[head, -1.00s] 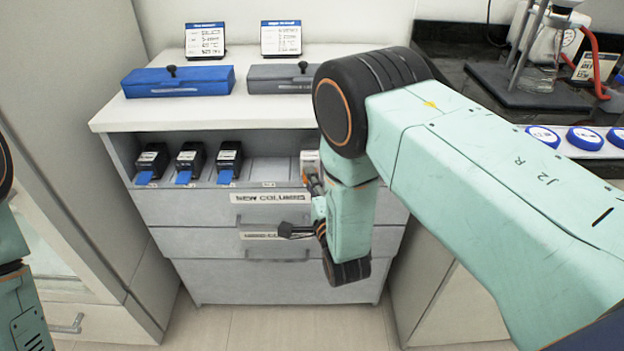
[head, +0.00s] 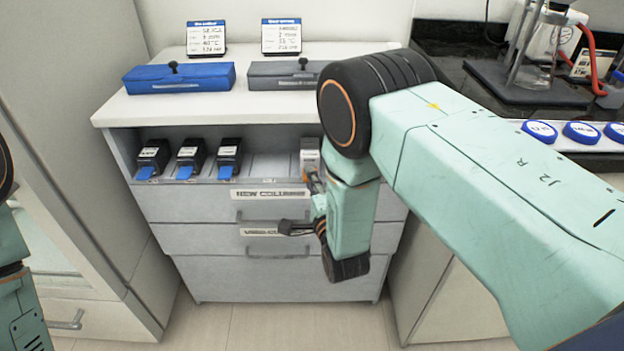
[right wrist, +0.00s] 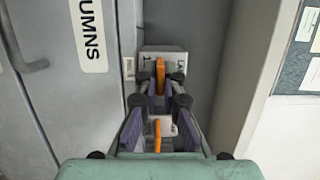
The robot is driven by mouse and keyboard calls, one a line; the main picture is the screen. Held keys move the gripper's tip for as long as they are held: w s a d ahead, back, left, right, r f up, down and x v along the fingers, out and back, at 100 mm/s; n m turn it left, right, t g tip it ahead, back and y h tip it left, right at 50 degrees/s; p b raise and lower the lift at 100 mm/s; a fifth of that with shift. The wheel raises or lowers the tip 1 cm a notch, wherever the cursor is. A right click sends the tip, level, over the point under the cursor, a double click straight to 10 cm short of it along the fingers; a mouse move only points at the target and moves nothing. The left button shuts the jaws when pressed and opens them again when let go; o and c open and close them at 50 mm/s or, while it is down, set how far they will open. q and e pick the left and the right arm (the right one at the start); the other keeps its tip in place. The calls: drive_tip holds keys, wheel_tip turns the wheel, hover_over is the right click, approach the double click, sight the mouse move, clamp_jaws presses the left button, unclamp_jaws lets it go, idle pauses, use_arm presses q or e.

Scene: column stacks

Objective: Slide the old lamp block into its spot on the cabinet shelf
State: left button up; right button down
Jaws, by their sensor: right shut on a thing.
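The old lamp block, a pale grey block (head: 310,154) with an orange handle, is at the right part of the cabinet's open shelf (head: 272,166). It also shows in the right wrist view (right wrist: 147,63), with the orange handle facing me. My right gripper (head: 313,185) is shut on the block's handle at the shelf front. In the right wrist view, its fingers (right wrist: 160,98) close around the orange part. My arm hides some of the block and the right end of the shelf. Only parts of my left arm show at the left edge; its gripper is out of frame.
Several black modules with blue tabs (head: 187,158) stand on the shelf's left; empty slots lie between. Labelled drawers (head: 180,205) are below. A blue case (head: 205,80) and a grey case (head: 268,78) sit on top. A wall (right wrist: 215,35) is close right of the block.

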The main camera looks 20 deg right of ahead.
drive_tip(key=c, duration=1.4)
unclamp_jaws()
drive_tip(key=shift+f, duration=0.1)
drive_tip(key=s, duration=1.2)
drive_tip(key=shift+a, duration=0.1)
